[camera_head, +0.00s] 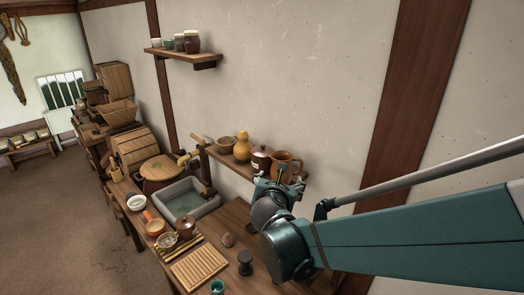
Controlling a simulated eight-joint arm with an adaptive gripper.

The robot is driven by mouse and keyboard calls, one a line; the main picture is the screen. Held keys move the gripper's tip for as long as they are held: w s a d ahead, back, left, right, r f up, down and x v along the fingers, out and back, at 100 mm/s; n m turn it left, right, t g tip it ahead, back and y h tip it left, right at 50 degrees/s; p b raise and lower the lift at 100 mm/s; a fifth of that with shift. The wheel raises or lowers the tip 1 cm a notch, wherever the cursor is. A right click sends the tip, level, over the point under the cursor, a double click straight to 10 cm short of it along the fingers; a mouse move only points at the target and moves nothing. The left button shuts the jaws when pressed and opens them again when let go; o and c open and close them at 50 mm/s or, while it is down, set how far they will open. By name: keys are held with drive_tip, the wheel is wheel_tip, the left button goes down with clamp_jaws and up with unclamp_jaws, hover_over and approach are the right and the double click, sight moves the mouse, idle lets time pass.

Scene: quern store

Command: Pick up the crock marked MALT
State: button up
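No lettering is readable at this size, so I cannot tell for sure which vessel is marked MALT. A dark brown lidded crock (261,159) stands on the lower wall shelf, between a yellow gourd (242,147) and an orange-brown jug (287,163). A reddish-brown lidded pot (186,226) stands on the table. My teal arm reaches in from the right. My gripper (284,180) is at the shelf, just in front of and below the crock and jug. Its fingers are small and partly lost against the jug, so their opening and any contact are unclear.
The upper shelf (183,55) holds several small jars. The table (237,216) carries a slatted board (199,267), a dark spool-shaped object (245,262) and a teal cup (217,287). A grey stone basin (187,201) stands behind. Open floor lies at left.

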drive_tip(key=shift+o, duration=0.5)
wheel_tip(320, 180, up, 12)
drive_tip(key=m+g+y, duration=0.3)
drive_tip(key=m+g, duration=1)
drive_tip(key=m, duration=0.3)
hover_over(264, 145)
drive_tip(key=shift+w+f+p, duration=0.1)
drive_tip(key=shift+p, duration=0.35)
drive_tip(key=shift+f, duration=0.15)
wheel_tip(264, 145, down, 11)
drive_tip(key=shift+r, duration=0.2)
drive_tip(key=shift+a+f, duration=0.2)
drive_tip(key=shift+f, duration=1.1)
